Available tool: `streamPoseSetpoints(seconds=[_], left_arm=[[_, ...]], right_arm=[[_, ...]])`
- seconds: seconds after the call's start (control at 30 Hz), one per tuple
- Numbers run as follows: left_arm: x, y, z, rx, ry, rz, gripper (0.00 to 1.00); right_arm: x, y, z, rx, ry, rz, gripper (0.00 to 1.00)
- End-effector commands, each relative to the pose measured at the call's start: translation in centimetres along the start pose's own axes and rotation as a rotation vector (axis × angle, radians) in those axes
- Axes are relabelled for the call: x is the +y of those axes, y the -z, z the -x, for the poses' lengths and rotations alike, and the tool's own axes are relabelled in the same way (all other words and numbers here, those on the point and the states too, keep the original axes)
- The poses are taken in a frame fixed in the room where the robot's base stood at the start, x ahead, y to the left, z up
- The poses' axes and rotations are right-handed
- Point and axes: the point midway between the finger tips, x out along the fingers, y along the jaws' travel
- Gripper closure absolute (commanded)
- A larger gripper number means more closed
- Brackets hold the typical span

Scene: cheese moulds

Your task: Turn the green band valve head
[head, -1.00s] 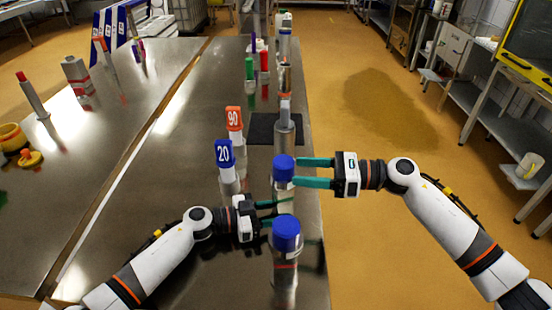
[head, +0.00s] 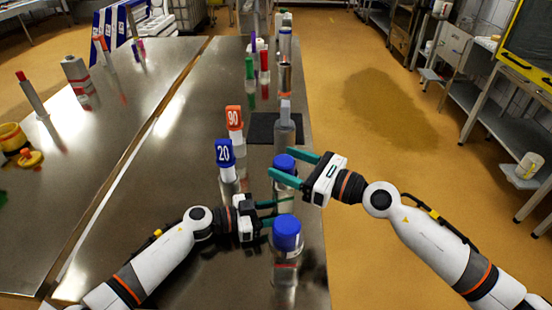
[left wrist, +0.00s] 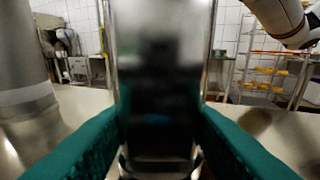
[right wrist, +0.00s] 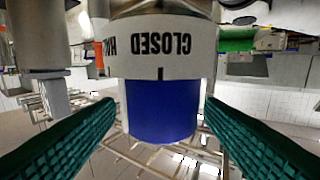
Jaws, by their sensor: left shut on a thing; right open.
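The held valve is a steel cylinder with a blue head (head: 284,163), standing near the table's right edge. My right gripper (head: 294,163) has its fingers on either side of this head, open. In the right wrist view the blue head (right wrist: 162,112) hangs between the fingers, under a white collar (right wrist: 160,45) lettered "CLOSED", upside down. My left gripper (head: 284,207) is shut on the steel body (left wrist: 160,85), which fills the middle of the left wrist view. No green band can be made out on this valve.
Another blue-topped cylinder (head: 286,236) with a reddish band stands just nearer. A steel piece (head: 285,128) stands behind, by a dark mat (head: 262,127).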

Motion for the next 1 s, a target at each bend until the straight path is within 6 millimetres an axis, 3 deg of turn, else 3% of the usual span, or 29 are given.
streamPoseSetpoints(seconds=[0.2, 0.57, 0.63, 0.87, 1.0], left_arm=[[0.0, 0.1, 0.0, 0.001, -0.001, 0.0, 0.73], [0.1, 0.1, 0.0, 0.001, -0.002, 0.0, 0.73], [0.1, 0.1, 0.0, 0.001, -0.002, 0.0, 0.73], [0.1, 0.1, 0.1, 0.001, -0.002, 0.0, 0.73], [0.1, 0.0, 0.1, 0.001, -0.002, 0.0, 0.73]], right_arm=[[0.0, 0.0, -2.8, 0.0, 0.002, -0.001, 0.37], [0.0, 0.0, -3.4, -0.002, 0.001, 0.0, 0.37], [0.0, 0.0, -3.4, -0.002, 0.001, 0.0, 0.43], [0.0, 0.0, -3.4, -0.002, 0.001, 0.0, 0.81], [0.0, -0.1, -3.4, -0.003, 0.004, -0.001, 0.81]])
